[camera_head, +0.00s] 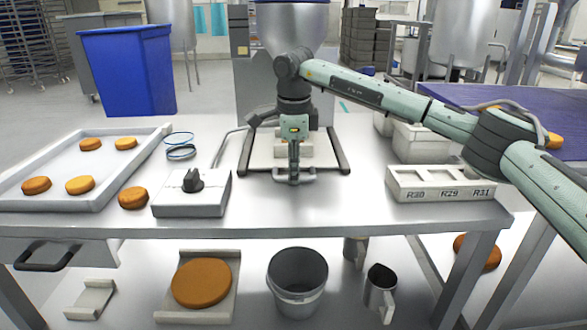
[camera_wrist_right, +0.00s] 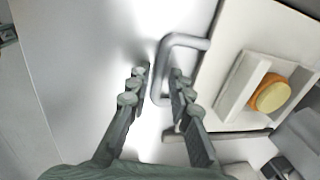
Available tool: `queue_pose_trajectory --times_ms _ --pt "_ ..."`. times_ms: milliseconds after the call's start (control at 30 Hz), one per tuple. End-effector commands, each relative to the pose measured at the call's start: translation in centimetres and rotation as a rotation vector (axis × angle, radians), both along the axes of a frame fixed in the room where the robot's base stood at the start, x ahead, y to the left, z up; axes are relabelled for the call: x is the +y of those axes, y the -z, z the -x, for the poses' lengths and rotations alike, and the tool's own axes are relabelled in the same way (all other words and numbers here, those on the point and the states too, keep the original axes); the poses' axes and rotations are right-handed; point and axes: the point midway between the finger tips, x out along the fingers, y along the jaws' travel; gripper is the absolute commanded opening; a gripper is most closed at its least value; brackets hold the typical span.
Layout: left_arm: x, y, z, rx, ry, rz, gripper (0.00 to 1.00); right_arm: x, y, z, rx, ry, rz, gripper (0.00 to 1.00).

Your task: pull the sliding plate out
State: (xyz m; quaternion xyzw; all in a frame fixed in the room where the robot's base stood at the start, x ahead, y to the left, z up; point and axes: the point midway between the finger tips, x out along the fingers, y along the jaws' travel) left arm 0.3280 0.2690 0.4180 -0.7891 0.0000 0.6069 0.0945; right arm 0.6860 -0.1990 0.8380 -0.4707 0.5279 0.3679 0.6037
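The sliding plate (camera_wrist_right: 232,50) is a pale flat plate under the filling machine, with a grey U-shaped handle (camera_wrist_right: 188,42) at its front edge. The handle also shows in the head view (camera_head: 305,178), partly covered by my right gripper (camera_head: 293,170). In the right wrist view, my right gripper (camera_wrist_right: 160,72) is open, with its fingers on either side of the handle's outer bar and visible gaps beside it. An orange round (camera_wrist_right: 270,95) sits in a pale holder (camera_wrist_right: 243,83) on the plate. My left gripper is not in view.
Dark rails (camera_head: 339,150) flank the plate. A control box with a black knob (camera_head: 190,203) stands to the left, beside a tray of rounds (camera_head: 58,160). A labelled white box (camera_head: 433,180) stands to the right. The tabletop in front of the handle is clear.

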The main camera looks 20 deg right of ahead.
Motion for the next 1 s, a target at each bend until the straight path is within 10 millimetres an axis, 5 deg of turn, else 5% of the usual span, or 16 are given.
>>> queue_pose_trajectory --times_ms 267,433,1000 --pt "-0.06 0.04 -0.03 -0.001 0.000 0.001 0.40 -0.04 0.22 -0.05 -0.001 0.000 0.000 0.20" --pt "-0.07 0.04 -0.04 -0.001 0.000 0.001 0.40 -0.04 0.21 -0.05 0.000 0.000 0.000 0.01" --pt "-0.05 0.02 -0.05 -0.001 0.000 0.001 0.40 -0.01 0.19 -0.03 0.000 0.000 0.000 0.00"
